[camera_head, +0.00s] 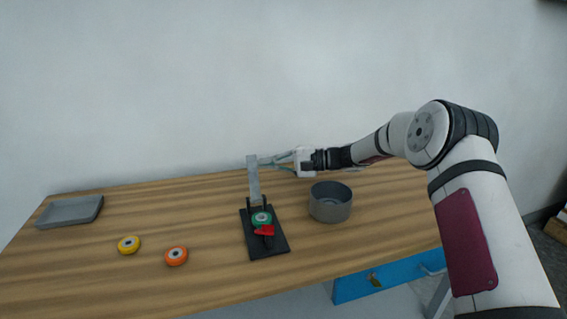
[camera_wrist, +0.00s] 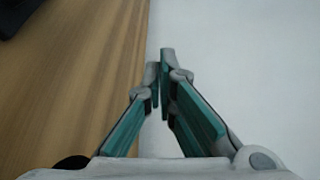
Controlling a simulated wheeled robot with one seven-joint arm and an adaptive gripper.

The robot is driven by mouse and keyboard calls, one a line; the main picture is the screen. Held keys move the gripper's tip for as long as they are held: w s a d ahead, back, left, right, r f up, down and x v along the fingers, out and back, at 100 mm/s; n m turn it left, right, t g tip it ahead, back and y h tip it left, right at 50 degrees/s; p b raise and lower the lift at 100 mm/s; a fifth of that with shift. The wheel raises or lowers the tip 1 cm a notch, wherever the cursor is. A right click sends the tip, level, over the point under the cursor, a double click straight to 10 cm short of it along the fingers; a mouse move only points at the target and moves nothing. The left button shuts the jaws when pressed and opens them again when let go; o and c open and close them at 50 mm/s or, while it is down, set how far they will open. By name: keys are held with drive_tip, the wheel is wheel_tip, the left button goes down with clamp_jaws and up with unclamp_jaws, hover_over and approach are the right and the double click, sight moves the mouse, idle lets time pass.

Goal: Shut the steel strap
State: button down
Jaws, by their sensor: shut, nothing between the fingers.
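The steel strap (camera_head: 254,181) is a grey bar standing nearly upright at the back of a black base plate (camera_head: 277,246) in the head view. A green roll (camera_head: 261,219) sits on the base, with a red piece (camera_head: 265,231) just in front of it. My gripper (camera_head: 264,161) is shut, its tips beside the upper right of the strap; I cannot tell whether they touch. In the wrist view my gripper's teal-padded fingers (camera_wrist: 162,68) come together with nothing between them. The strap does not show there.
A grey round bowl (camera_head: 330,203) stands right of the base. A yellow roll (camera_head: 129,245) and an orange roll (camera_head: 176,256) lie to the left on the wooden table (camera_head: 200,215). A grey tray (camera_head: 70,211) is at the far left. The wall is close behind the table.

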sight(253, 178)
drive_tip(key=shift+a+f, duration=0.15)
drive_tip(key=shift+a, duration=0.9)
drive_tip(key=s, duration=0.1)
drive_tip(key=s+r, duration=0.1)
drive_tip(key=s+p, duration=0.1)
drive_tip(key=shift+s+d+r, duration=0.15)
drive_tip(key=shift+s+d, duration=0.15)
drive_tip(key=shift+d, duration=0.1)
drive_tip(key=shift+s+d+r+n, duration=0.1)
drive_tip(key=shift+s+r+n, duration=0.2)
drive_tip(key=shift+n, duration=0.2)
drive_tip(key=s+d+n+y+p, duration=0.2)
drive_tip(key=s+n+p, duration=0.1)
drive_tip(key=s, duration=0.6)
drive_tip(key=shift+s+d+r+n+p, duration=0.35)
drive_tip(key=shift+s+d+r+n, duration=0.1)
drive_tip(key=shift+n, duration=0.35)
